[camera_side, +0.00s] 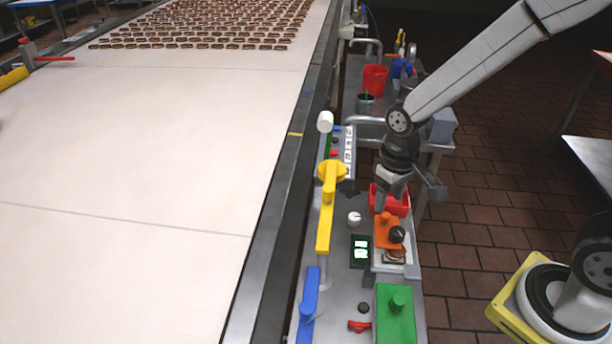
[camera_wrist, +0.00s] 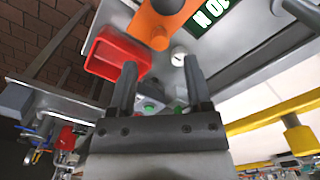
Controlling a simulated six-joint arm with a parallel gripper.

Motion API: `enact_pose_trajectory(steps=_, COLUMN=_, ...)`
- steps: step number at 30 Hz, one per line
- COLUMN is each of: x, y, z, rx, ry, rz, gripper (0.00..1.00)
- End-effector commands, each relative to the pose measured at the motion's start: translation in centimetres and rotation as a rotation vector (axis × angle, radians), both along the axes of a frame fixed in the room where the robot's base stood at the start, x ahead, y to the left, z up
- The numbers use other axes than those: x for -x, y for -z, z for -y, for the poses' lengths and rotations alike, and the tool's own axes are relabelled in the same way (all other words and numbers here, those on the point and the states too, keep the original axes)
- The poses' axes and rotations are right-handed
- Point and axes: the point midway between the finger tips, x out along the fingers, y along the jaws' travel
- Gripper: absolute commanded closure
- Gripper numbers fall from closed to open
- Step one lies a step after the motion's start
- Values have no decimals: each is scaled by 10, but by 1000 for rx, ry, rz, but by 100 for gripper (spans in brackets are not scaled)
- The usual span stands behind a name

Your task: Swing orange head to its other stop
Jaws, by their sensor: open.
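The orange head (camera_side: 384,228) is a flat orange piece with a dark round knob (camera_side: 397,235). It sits over a small light tray (camera_side: 380,267) on the grey machine top, with a brown sandwich (camera_side: 394,257) partly under it. In the wrist view the orange head (camera_wrist: 150,20) shows at the top, beyond the fingertips, and its far part is cut off. My gripper (camera_side: 392,203) is just behind the orange head and above the machine top. In the wrist view my gripper (camera_wrist: 160,70) is open, with nothing between its fingers. Whether a fingertip touches the head cannot be told.
A red bin (camera_side: 400,202) stands close beside my gripper. A white knob (camera_side: 354,218) and a green display (camera_side: 361,250) lie left of the head. A yellow arm (camera_side: 326,215), blue lever (camera_side: 308,305) and green block (camera_side: 395,318) surround the area. The conveyor (camera_side: 130,150) is at left.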

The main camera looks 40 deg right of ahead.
Motion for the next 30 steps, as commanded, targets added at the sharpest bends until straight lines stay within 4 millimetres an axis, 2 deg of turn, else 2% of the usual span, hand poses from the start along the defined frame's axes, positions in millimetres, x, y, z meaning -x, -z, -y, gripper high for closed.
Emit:
enact_pose_trajectory(steps=6, x=1, y=24, z=0, rx=0, ry=0, rz=-4, gripper=36)
enact_pose_trajectory(steps=12, x=1, y=38, z=0, rx=0, ry=0, rz=-2, gripper=36)
enact_pose_trajectory(steps=25, x=0, y=44, z=0, rx=0, ry=0, rz=0, gripper=36)
enact_pose_trajectory(steps=26, x=0, y=44, z=0, rx=0, ry=0, rz=0, gripper=40)
enact_pose_trajectory(steps=30, x=0, y=44, z=0, rx=0, ry=0, rz=0, gripper=84)
